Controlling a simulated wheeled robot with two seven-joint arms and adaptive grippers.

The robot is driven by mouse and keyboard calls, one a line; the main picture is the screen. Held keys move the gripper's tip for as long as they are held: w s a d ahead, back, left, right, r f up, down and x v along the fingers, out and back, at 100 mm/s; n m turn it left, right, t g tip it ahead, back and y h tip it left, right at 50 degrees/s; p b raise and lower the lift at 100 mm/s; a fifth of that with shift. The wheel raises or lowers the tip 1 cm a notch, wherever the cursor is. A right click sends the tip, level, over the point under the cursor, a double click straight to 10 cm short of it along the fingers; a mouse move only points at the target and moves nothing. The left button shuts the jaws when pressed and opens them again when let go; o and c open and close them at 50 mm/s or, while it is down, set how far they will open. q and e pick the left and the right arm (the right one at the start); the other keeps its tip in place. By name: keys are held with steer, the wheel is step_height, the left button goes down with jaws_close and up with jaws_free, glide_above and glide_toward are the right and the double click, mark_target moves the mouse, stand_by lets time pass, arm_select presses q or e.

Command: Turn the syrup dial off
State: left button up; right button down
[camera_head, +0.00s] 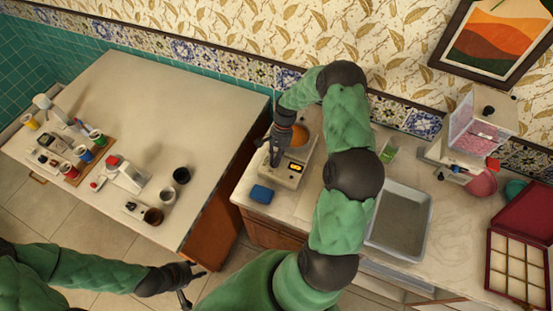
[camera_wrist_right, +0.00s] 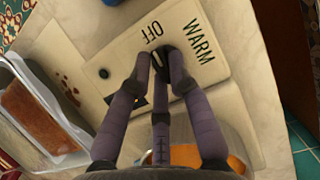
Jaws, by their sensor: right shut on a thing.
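The syrup warmer (camera_head: 288,174) is a pale unit with a small lit yellow display on the right counter. Its plate (camera_wrist_right: 215,75) carries the words OFF and WARM in the right wrist view. The black dial (camera_wrist_right: 160,62) sits just by these words, largely hidden by my fingers, so I cannot tell clearly where it points. My right gripper (camera_wrist_right: 161,68) is shut on the dial, with fingers on both sides of it. In the head view my right gripper (camera_head: 275,150) is over the warmer's left side. My left gripper (camera_head: 193,284) is open and empty, low in front of the left table.
An orange-filled pot (camera_head: 300,135) stands on the warmer's back. A blue sponge (camera_head: 262,194) lies in front of it. A grey basin (camera_head: 400,222) and a red compartment box (camera_head: 520,250) are to the right.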

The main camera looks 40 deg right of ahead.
steer(key=shift+s+a+f, duration=0.1)
steer(key=shift+a+f, duration=0.1)
stand_by(0.4)
steer(key=c, duration=1.1)
jaws_free()
steer(key=shift+a, duration=0.1)
steer(key=shift+c, duration=0.2)
steer(key=shift+r, duration=0.1)
steer(key=shift+d+r, duration=0.2)
steer(key=shift+d, duration=0.05)
steer(key=v, duration=1.1)
steer(key=shift+w+r, duration=0.2)
steer(key=shift+w, duration=0.15)
